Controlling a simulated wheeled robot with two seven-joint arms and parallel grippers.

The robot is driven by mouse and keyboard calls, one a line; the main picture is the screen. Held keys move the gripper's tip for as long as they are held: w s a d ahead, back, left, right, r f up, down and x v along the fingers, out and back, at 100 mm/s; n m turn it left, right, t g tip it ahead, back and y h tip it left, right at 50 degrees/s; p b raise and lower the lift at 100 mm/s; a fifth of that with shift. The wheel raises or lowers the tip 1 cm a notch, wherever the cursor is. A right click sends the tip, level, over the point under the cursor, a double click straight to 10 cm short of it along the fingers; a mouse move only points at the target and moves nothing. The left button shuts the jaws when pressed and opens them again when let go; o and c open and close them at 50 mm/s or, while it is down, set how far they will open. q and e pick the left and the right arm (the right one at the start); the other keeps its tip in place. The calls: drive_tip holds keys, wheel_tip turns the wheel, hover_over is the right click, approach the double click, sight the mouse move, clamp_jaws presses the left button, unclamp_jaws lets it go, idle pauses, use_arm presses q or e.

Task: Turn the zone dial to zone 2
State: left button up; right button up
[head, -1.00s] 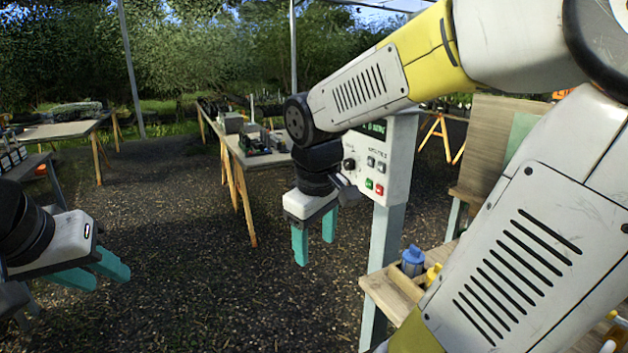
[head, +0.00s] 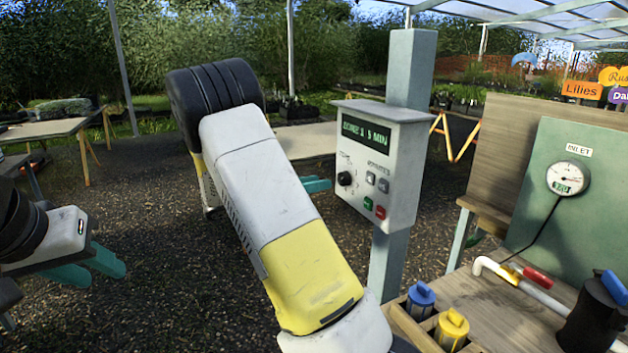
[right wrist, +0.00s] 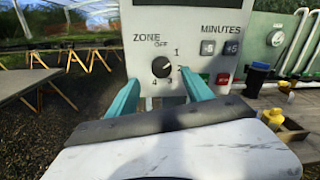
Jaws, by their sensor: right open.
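The control box (head: 380,165) is mounted on a grey post, its lit display (head: 366,132) on top. Its black zone dial (head: 344,179) sits at the panel's left; it also shows in the right wrist view (right wrist: 161,67), ringed by OFF, 1, 2 and 4. A small pale mark on the knob seems to face right, but I cannot read its setting surely. My right gripper (right wrist: 159,77) is open, its teal fingers either side of the dial in that view, apparently short of it. In the head view my forearm hides most of that gripper. My left gripper (head: 105,275) is open and empty, far from the box.
Minutes buttons and green and red buttons (head: 374,207) sit right of the dial. Below right is a wooden bench (head: 480,300) with blue-topped and yellow-topped bottles (head: 420,300), a white pipe with a red-handled valve, and a gauge (head: 568,178). Gravel floor lies open at left.

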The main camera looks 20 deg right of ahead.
sight(340, 179)
drive_tip(key=d, duration=0.6)
drive_tip(key=shift+d, duration=0.4)
clamp_jaws()
